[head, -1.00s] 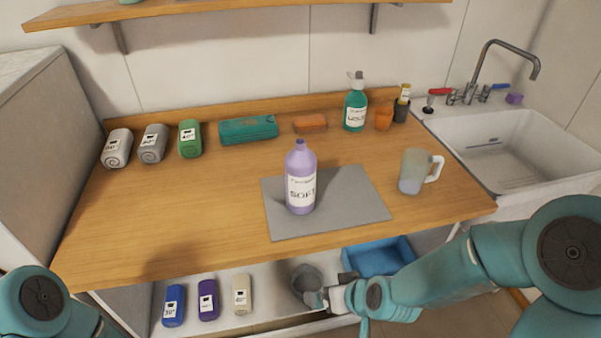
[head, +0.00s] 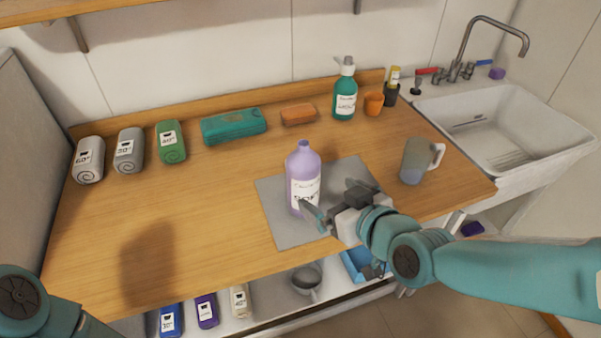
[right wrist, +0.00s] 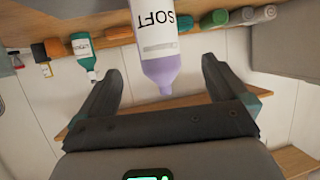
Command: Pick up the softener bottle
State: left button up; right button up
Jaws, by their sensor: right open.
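The softener bottle (head: 302,170) is lilac with a purple cap and a white label reading SOFT. It stands upright on the grey mat (head: 283,226) on the wooden counter. My right gripper (head: 333,202) is open at the bottle's right front, its near finger overlapping the label's lower edge in the head view. In the right wrist view the bottle (right wrist: 158,62) shows upside down, ahead of and between the spread fingers (right wrist: 160,82); whether a finger touches it I cannot tell. Of my left arm only a link shows at the lower left; its gripper is out of view.
A mug (head: 416,162) stands right of the mat. A green pump bottle (head: 345,92), an orange cup (head: 373,103), an orange block (head: 298,114) and a teal case (head: 233,126) stand behind. Rolled towels (head: 171,143) are at left. The counter's left middle is clear.

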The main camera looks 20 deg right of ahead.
aim_at(311, 183)
jog(key=p+x, duration=0.2)
jog(key=x, duration=0.1)
jog(key=shift+w+a, duration=0.1)
jog(key=shift+w, duration=0.1)
jog(key=x, duration=0.3)
jog(key=shift+w+a+f, duration=0.1)
jog(key=shift+w+f, duration=0.05)
jog(key=shift+w+p, duration=0.4)
jog(key=shift+w, duration=0.15)
jog(key=x, duration=0.2)
jog(key=p+x, duration=0.1)
jog(key=x, duration=0.1)
jog(key=shift+w+f, duration=0.1)
jog(key=shift+w, duration=0.2)
jog(key=shift+s, duration=0.2)
pick_arm(q)
jog(key=r, duration=0.5)
jog(key=shift+s+d, duration=0.15)
jog(key=shift+s, duration=0.05)
pick_arm(e)
jog(key=shift+w, duration=0.1)
jog(key=c, duration=1.5)
